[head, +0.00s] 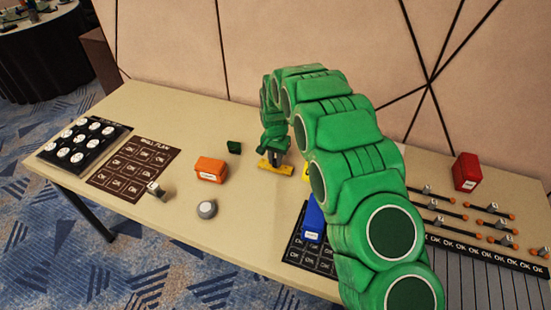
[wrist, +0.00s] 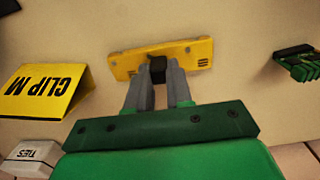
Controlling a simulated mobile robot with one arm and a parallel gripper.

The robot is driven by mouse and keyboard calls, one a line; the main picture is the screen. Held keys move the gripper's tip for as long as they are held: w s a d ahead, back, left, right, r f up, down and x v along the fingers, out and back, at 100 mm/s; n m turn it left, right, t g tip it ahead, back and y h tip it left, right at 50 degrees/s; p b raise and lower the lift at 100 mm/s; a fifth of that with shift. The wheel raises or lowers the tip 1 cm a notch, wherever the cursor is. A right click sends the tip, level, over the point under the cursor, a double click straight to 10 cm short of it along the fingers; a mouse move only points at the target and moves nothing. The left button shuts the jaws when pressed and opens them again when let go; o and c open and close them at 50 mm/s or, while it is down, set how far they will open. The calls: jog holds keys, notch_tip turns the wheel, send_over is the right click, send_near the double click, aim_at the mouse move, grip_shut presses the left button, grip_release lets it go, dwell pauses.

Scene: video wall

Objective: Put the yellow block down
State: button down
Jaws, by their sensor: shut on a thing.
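The yellow block (wrist: 190,54) is a flat, long bar with small dark slots and a dark knob-like part (wrist: 157,68) at its middle. It also shows in the head view (head: 282,170), below my gripper (head: 274,155). In the wrist view my gripper (wrist: 158,72) has its two grey fingers closed around the dark part. The block is level or nearly so, at or just above the beige table (head: 165,110); I cannot tell whether it touches. My arm hides part of the table to its right.
A green piece (head: 234,147) and an orange box (head: 211,169) stand left of the block. A yellow CLIP M sign (wrist: 45,92) and a white TIES box (wrist: 28,156) are on its other side. A blue block (head: 313,218) stands nearer. Bare table lies around the block.

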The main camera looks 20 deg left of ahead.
aim_at(275, 160)
jog(key=shift+f, duration=0.15)
jog(key=c, duration=1)
grip_release()
notch_tip(275, 160, up, 12)
jog(key=shift+r, duration=0.2)
